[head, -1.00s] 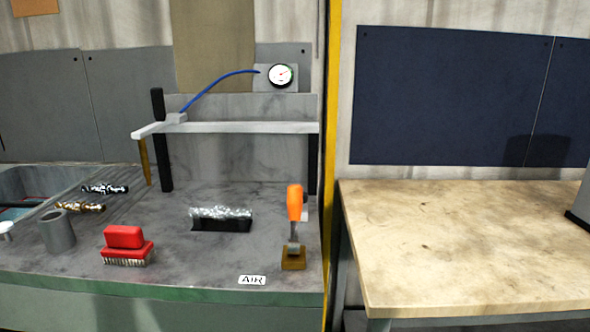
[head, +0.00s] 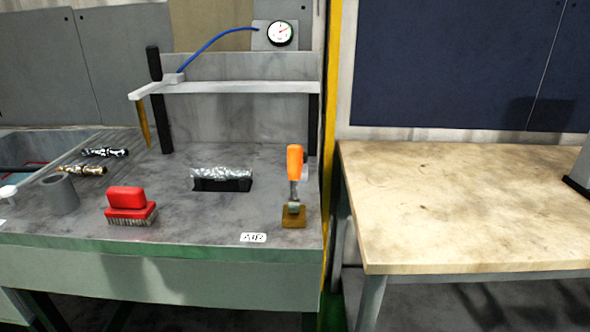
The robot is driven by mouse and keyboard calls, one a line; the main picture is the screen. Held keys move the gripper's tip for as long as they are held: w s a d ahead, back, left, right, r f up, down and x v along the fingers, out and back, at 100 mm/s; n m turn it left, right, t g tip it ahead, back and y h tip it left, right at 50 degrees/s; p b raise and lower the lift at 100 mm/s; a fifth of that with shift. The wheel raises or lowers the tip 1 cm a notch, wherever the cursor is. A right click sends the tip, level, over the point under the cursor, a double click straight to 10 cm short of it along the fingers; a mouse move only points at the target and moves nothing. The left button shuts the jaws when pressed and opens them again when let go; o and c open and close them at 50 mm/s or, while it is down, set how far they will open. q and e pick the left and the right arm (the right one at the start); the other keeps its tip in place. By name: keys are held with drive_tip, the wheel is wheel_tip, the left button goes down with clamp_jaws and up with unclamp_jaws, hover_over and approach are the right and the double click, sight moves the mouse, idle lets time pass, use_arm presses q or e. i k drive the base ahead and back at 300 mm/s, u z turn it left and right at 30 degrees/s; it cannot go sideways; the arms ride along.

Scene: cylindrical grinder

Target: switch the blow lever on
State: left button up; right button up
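The blow lever, with an orange handle (head: 295,160) on a brown base block (head: 293,215), stands at the right front of the grey bench top. Its handle points up. A white label reading "AIR" (head: 254,238) is on the bench just left of the base. A pressure gauge (head: 280,33) with a blue hose hangs on the panel behind; its reading is too small to tell. Neither of my grippers is in view.
A red brush (head: 130,205), a grey cup (head: 60,194), a shiny cylindrical part on a black holder (head: 222,184) and a raised grey bar (head: 240,87) are on the bench. A yellow post (head: 330,150) and a wooden table (head: 460,205) stand to the right.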

sight(294, 151)
drive_tip(key=k, duration=0.5)
drive_tip(key=z, duration=1.65)
drive_tip(key=i, duration=0.95)
drive_tip(key=u, duration=2.2)
